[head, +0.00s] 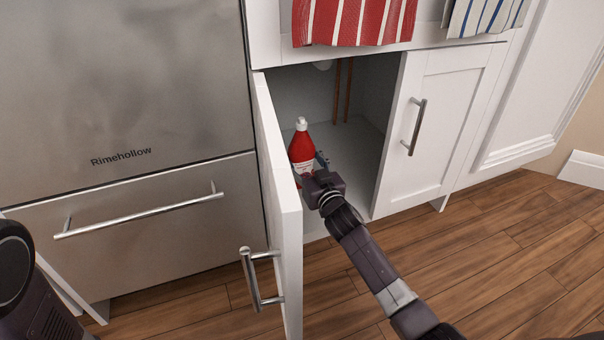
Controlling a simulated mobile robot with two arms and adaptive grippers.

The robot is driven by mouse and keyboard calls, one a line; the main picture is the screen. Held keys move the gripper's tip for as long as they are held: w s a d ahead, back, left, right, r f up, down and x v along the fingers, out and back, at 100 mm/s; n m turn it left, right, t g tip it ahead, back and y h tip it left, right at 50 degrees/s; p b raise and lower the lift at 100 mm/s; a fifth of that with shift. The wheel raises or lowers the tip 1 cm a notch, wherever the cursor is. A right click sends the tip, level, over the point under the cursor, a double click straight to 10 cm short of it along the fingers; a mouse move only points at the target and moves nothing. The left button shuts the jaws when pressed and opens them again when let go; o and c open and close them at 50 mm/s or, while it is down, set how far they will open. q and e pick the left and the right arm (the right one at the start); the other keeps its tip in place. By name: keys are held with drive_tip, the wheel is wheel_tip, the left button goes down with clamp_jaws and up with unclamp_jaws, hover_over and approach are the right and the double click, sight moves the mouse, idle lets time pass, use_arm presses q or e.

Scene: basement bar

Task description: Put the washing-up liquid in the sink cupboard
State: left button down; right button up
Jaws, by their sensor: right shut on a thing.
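The washing-up liquid (301,147) is a red bottle with a white cap and a pale label. It is upright inside the sink cupboard (368,135), near the left side of the opening. My right gripper (312,166) reaches in through the opening and is shut on the bottle's lower part. The bottle's base is hidden behind the open door's edge and my gripper, so I cannot tell whether it touches the cupboard floor. The left door (292,200) stands wide open; the right door (436,130) is shut. My left gripper is not in view.
A steel appliance (120,80) with a drawer handle stands left of the cupboard. Copper pipes (343,90) run down inside at the back. A red striped towel (352,20) and a blue striped towel (486,16) hang above. Wooden floor (500,250) is clear at right.

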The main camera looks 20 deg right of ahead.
sight(304, 172)
wheel_tip(304, 172, down, 4)
drive_tip(key=b, duration=0.3)
drive_tip(key=shift+r, duration=0.15)
drive_tip(key=o, duration=1.8)
drive_tip(key=shift+f, duration=0.2)
drive_tip(key=shift+o, duration=0.2)
drive_tip(key=shift+r, duration=0.15)
